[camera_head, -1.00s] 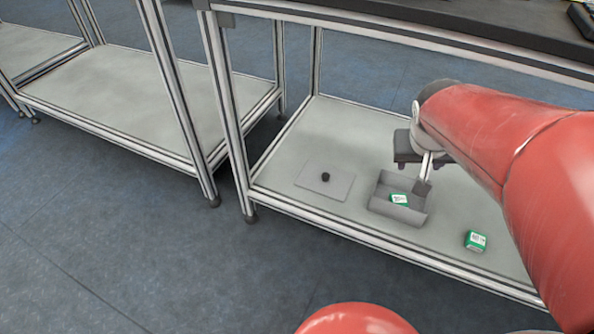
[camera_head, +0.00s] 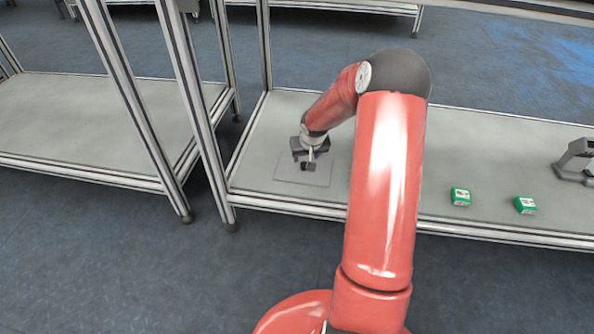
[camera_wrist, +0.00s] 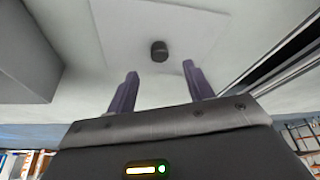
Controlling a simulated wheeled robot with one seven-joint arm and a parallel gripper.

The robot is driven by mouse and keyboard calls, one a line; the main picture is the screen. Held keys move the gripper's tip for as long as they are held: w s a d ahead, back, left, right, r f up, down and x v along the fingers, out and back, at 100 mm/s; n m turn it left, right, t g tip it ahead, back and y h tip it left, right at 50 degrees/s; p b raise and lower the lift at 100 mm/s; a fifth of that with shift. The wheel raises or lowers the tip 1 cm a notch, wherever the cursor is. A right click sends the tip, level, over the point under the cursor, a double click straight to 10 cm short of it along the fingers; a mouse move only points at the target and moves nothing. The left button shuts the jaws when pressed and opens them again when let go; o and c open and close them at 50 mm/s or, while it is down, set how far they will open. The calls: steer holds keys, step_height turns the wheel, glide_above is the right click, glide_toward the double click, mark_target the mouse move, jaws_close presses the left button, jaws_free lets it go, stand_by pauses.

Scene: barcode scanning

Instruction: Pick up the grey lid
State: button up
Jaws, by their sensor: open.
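The grey lid (camera_head: 325,178) is a thin flat square plate with a small black knob in its middle, lying on the lower shelf. In the wrist view the lid (camera_wrist: 112,28) and its knob (camera_wrist: 159,51) are at the top centre. My gripper (camera_head: 308,166) is over the lid, close to the knob in the head view. In the wrist view my gripper (camera_wrist: 160,70) has its two fingers spread and empty, with the knob lined up between them and ahead of the tips. The exact gap to the knob cannot be told.
A grey open box (camera_wrist: 28,55) stands left of the lid in the wrist view; my arm hides it in the head view. Two green boxes (camera_head: 460,197) (camera_head: 525,205) and a grey stand-like device (camera_head: 577,162) are on the shelf at right. A frame post (camera_head: 200,130) rises left of the lid.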

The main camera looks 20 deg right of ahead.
mark_target(304, 164)
steer(key=b+x, duration=0.1)
steer(key=x, duration=0.5)
steer(key=shift+f, duration=0.1)
steer(key=c, duration=1.1)
